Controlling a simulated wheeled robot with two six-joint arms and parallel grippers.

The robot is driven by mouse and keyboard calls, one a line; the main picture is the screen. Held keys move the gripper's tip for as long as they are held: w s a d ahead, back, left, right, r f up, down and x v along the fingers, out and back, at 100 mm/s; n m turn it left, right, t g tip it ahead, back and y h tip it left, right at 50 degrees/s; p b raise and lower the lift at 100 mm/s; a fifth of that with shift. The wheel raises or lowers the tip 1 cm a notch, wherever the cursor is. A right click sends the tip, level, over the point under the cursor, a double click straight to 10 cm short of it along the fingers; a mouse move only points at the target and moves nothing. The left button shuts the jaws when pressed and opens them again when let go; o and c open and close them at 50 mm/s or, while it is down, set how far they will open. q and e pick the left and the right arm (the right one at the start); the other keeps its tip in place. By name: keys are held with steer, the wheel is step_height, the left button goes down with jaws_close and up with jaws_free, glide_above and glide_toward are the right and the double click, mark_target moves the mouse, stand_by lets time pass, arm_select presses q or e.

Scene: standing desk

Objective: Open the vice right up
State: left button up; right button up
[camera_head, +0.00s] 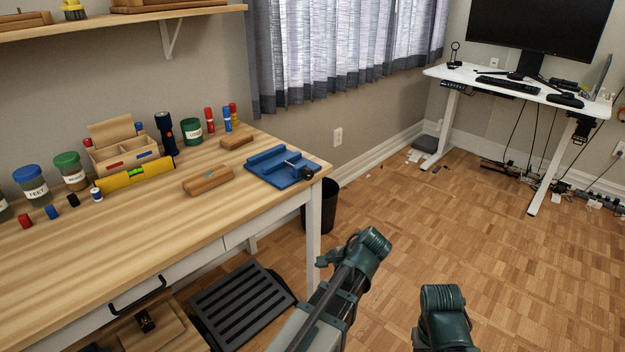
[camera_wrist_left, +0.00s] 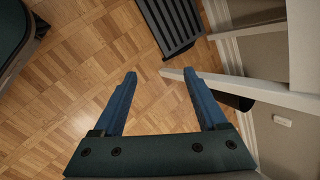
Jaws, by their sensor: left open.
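The blue vice (camera_head: 272,164) lies on the right end of the wooden workbench top, near its corner. Its dark round handle (camera_head: 307,173) points toward the bench's right edge. The gap between its jaws is too small to judge from here. My left gripper is open and empty in the left wrist view (camera_wrist_left: 159,75), with two blue fingers spread above the parquet floor. It is off the bench and apart from the vice, which does not show in the wrist view. My right gripper is not visible; only part of my right arm shows at the bottom of the head view.
The workbench (camera_head: 130,235) carries a wooden block (camera_head: 208,181), a yellow level (camera_head: 134,174), a flashlight (camera_head: 166,134) and jars left of the vice. A black bin (camera_head: 322,207) stands by the bench leg (camera_head: 314,235). A black slatted footrest (camera_head: 240,303) lies below.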

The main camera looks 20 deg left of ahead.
arm_select(q)
steer(key=w+r+m+t+y, duration=0.2)
steer(key=w+r+m+y, duration=0.3)
steer(key=r, duration=0.4)
steer(key=w+d+r+m+t+y, duration=0.1)
steer(key=w+r+m+t+y, duration=0.1)
steer(key=w+r+m+y, duration=0.3)
step_height(320, 180, up, 4)
steer(key=w+m, duration=0.2)
steer(key=m, duration=0.2)
steer(key=shift+d+r+m+y, duration=0.25)
steer(key=shift+m+y, duration=0.05)
steer(key=shift+a, duration=0.1)
